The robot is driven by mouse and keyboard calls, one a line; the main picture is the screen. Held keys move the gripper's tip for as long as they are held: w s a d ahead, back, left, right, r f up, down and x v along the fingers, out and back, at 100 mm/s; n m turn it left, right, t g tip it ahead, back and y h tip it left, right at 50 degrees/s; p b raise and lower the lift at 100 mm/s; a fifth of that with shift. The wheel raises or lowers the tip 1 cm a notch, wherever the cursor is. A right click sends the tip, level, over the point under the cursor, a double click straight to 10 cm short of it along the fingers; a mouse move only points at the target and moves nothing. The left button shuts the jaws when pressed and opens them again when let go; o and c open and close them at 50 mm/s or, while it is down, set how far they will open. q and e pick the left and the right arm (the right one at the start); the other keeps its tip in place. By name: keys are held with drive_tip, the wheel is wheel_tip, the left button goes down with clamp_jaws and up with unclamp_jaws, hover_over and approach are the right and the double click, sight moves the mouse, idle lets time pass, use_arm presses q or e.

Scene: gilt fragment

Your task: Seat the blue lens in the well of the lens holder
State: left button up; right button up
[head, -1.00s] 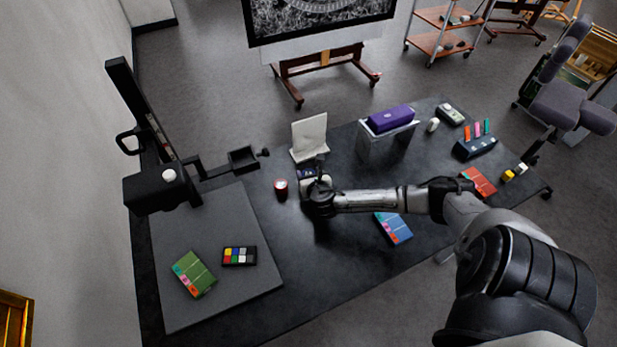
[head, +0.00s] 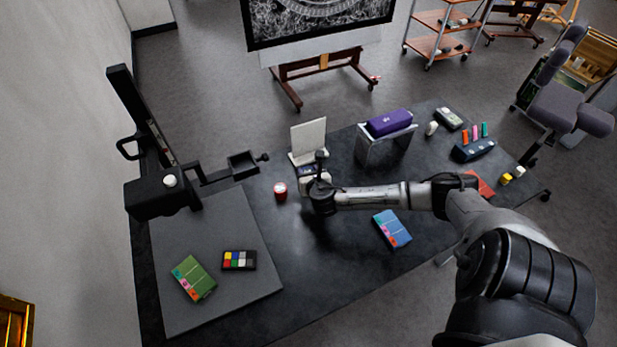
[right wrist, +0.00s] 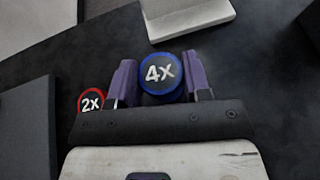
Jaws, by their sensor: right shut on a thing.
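The blue lens (right wrist: 160,74) is a round disc marked "4x". In the right wrist view it sits between the two purple fingers of my right gripper (right wrist: 160,82), which is shut on it. In the head view my right gripper (head: 311,172) is in front of the white upright stand, and the lens is largely hidden there. The lens holder appears to be the black square frame (head: 242,163) on the arm of the black column stand, left of my right gripper and apart from it. My left gripper is not in view.
A red lens (head: 280,190) marked "2x" stands left of my right gripper. The white upright stand (head: 308,138) is just behind the gripper. A purple case (head: 389,122) rests on a riser to the right. The grey board (head: 215,292) holds a colour chart and green card.

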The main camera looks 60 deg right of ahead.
drive_tip(key=s+d+r+p, duration=0.2)
drive_tip(key=s+d+r, duration=0.2)
drive_tip(key=s+r, duration=0.3)
drive_tip(key=shift+s+r+p, duration=0.3)
drive_tip(key=shift+s+r, duration=0.1)
drive_tip(key=shift+s, duration=1.5)
